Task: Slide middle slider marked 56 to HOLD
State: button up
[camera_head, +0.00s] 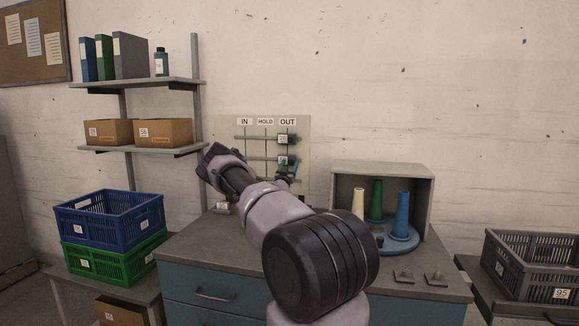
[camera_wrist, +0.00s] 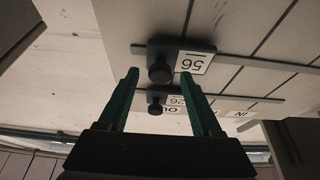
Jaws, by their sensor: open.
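The panel (camera_head: 228,130) on the wall carries the labels IN, HOLD and OUT above horizontal rails. The middle slider marked 56 (camera_head: 283,160) is in the OUT column, partly covered by my gripper (camera_head: 288,168). In the wrist view, which is upside down, the 56 slider (camera_wrist: 194,63) has a round black knob (camera_wrist: 160,72). My gripper (camera_wrist: 160,75) is open, its teal fingertips on either side of the knob in the picture. I see no contact with either finger. The upper slider (camera_head: 283,139) is also under OUT. The lower part of the panel is hidden by my arm.
A grey open box (camera_head: 382,168) with several cones stands right of the panel on the blue cabinet (camera_head: 205,290). Shelves (camera_head: 137,84) and blue and green crates (camera_head: 112,219) are on the left. A grey crate (camera_head: 530,262) is at far right.

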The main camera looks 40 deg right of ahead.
grip_shut()
jog(key=shift+f, duration=0.1)
dwell(1.3)
